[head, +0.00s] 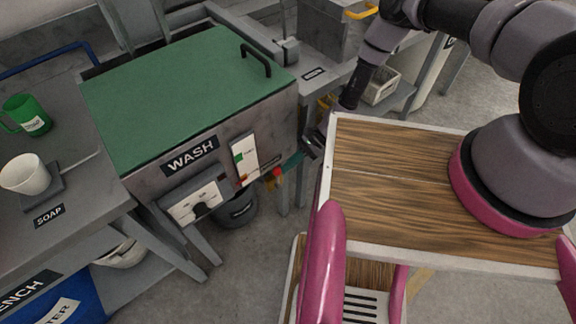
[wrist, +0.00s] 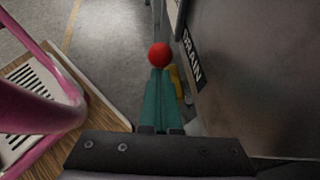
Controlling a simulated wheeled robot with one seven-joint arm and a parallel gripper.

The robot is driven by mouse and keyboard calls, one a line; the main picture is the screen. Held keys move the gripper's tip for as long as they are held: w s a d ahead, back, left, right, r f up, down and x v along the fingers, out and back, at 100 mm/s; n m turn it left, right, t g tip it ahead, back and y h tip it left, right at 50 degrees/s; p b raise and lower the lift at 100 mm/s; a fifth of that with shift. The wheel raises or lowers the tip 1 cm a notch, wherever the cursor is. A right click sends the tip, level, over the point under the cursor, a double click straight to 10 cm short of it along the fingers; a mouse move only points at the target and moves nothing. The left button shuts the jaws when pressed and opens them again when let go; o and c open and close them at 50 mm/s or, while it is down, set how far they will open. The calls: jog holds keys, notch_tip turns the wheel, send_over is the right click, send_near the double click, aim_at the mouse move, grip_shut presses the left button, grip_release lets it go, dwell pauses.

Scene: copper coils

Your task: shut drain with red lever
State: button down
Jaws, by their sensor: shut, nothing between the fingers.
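The drain lever's red ball knob (head: 277,172) shows at the right side of the wash tank (head: 215,165), by a brass-yellow drain fitting (head: 271,184). In the wrist view the red knob (wrist: 160,55) is just beyond my fingertips, and the yellow fitting (wrist: 178,84) is partly hidden behind them, to the right. My gripper (wrist: 160,74) has teal fingers pressed together with nothing between them. Its tips (head: 287,167) are at or very near the knob; I cannot tell whether they touch. The lever's stem is mostly hidden.
The tank's side wall with the DRAIN label (wrist: 192,56) stands close on the right in the wrist view. A dark bucket (head: 238,208) sits on the floor under the tank. A green lid (head: 185,95) covers the tank. A green mug (head: 27,114) and white cup (head: 25,175) stand left.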

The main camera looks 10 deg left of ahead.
jog(key=shift+s+a+r, duration=0.25)
jog(key=shift+s+a, duration=0.1)
jog(key=shift+s, duration=0.05)
jog(key=v, duration=1.3)
jog(key=shift+w+d, duration=0.2)
jog(key=shift+d, duration=0.25)
jog(key=shift+f, duration=0.1)
